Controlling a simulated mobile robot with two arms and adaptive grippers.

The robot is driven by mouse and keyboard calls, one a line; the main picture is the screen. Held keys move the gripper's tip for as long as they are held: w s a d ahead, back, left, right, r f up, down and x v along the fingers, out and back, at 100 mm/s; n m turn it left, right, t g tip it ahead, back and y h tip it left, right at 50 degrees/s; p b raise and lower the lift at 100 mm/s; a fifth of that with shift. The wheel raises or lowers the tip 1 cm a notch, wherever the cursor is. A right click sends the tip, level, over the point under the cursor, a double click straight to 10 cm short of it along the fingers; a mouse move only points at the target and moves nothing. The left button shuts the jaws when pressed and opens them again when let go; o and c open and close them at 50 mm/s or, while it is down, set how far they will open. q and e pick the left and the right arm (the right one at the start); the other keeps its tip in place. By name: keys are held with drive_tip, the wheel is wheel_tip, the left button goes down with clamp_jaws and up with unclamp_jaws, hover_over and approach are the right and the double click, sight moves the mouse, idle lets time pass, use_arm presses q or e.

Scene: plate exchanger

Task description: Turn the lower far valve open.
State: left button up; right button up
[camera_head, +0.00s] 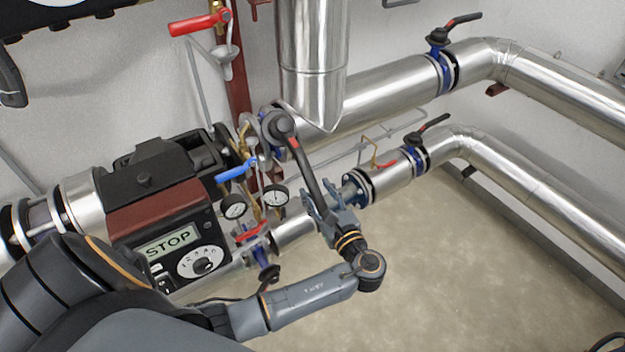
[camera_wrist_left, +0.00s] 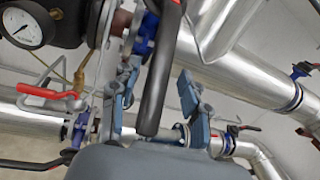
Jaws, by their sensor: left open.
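The lower far valve (camera_head: 415,155) sits on the lower silver pipe at the right, with a blue body and a dark lever slanting up to the right. It also shows small in the wrist view (camera_wrist_left: 229,140). My left gripper (camera_head: 325,204) is open, well to the left of this valve and nearer to me. Its fingers stand on either side of the long black lever of a nearer valve (camera_head: 280,124). In the wrist view that lever (camera_wrist_left: 160,75) passes between the open fingers (camera_wrist_left: 158,108); whether they touch it I cannot tell.
The upper far valve (camera_head: 440,48) is on the upper pipe. A pump controller reading STOP (camera_head: 168,243), two gauges (camera_head: 275,196), a blue lever (camera_head: 236,172) and a red-handled valve (camera_head: 200,22) crowd the left. The floor (camera_head: 450,270) at lower right is clear.

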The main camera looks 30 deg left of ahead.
sight(315, 188)
use_arm(q)
drive_tip(key=shift+x, duration=1.7)
clamp_jaws()
